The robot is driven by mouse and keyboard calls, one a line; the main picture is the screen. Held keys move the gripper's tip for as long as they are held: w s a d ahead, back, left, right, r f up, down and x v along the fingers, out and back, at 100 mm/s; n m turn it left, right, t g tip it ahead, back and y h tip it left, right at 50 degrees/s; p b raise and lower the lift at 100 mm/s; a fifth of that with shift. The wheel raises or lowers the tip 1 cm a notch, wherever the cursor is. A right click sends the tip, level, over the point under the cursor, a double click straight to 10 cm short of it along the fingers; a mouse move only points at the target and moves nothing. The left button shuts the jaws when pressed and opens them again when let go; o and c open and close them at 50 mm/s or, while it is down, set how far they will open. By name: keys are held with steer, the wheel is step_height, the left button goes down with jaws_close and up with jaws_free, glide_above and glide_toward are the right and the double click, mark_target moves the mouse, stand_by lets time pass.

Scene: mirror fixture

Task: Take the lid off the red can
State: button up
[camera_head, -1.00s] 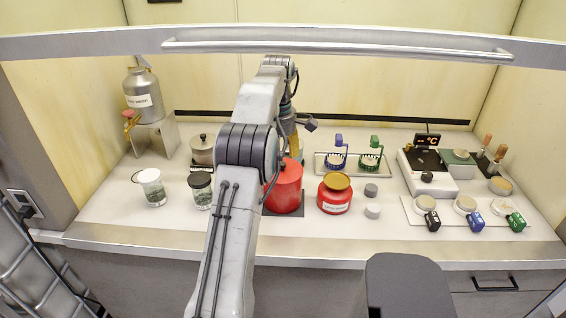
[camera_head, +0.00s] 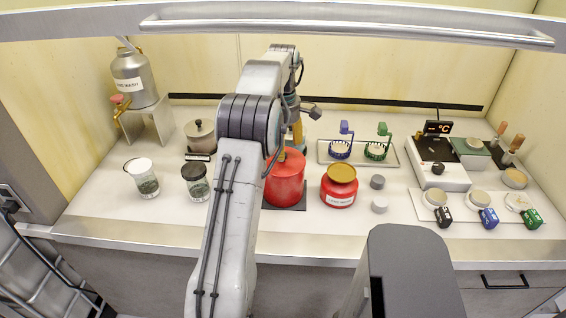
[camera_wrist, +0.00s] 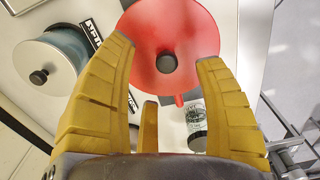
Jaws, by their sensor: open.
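The red can (camera_head: 284,187) stands on a dark square pad on the bench, partly hidden by my arm. In the wrist view, its round red lid (camera_wrist: 145,35) has a dark central knob (camera_wrist: 166,62). My gripper (camera_wrist: 165,55) is open, with one yellow finger on each side of the knob, over the lid. I cannot tell how far the fingertips are above the lid or whether they touch it. In the head view my gripper (camera_head: 296,135) is mostly hidden behind my arm, above the can.
A red jar with a gold lid (camera_head: 340,187) stands close right of the can. Two glass jars (camera_head: 195,187) and a metal pot (camera_head: 200,138) stand to the left. A rack (camera_head: 357,152) is behind right. A metal rail (camera_head: 350,30) crosses above the bench.

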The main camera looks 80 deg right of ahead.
steer(key=shift+s+a+f, duration=0.1)
steer(key=shift+f, duration=1.4)
jaws_close()
